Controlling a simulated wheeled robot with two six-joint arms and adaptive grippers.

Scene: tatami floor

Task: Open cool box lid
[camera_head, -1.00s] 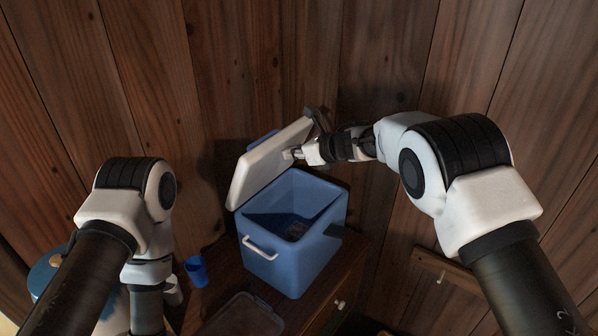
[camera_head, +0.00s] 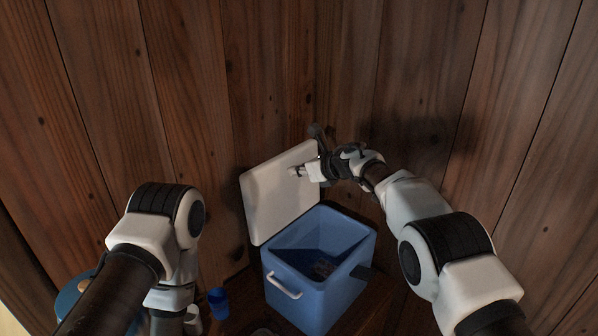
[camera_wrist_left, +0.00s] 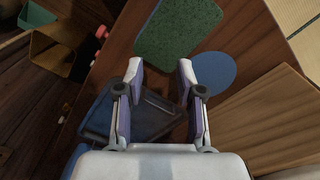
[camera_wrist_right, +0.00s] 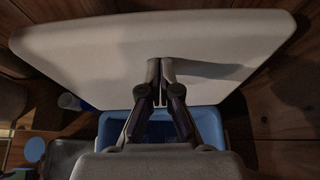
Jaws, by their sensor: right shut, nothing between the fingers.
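The blue cool box (camera_head: 322,297) stands on the wooden cabinet top, with a white handle (camera_head: 284,286) on its front. Its white lid (camera_head: 272,199) is raised, hinged at the back left and standing close to upright. Something small lies inside the box, too dark to name. My right gripper (camera_head: 297,172) is shut and empty, its tips at the inner face of the lid near its right side. In the right wrist view the shut fingertips (camera_wrist_right: 160,62) are against or very near the lid (camera_wrist_right: 110,52). My left gripper (camera_wrist_left: 158,72) is open and empty over the cabinet top.
A blue cup (camera_head: 218,302) stands left of the box. The left wrist view shows a green board (camera_wrist_left: 178,28), a blue disc (camera_wrist_left: 214,72) and a dark tray (camera_wrist_left: 130,112) below the gripper. A wooden plank wall (camera_head: 210,90) closes off the back.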

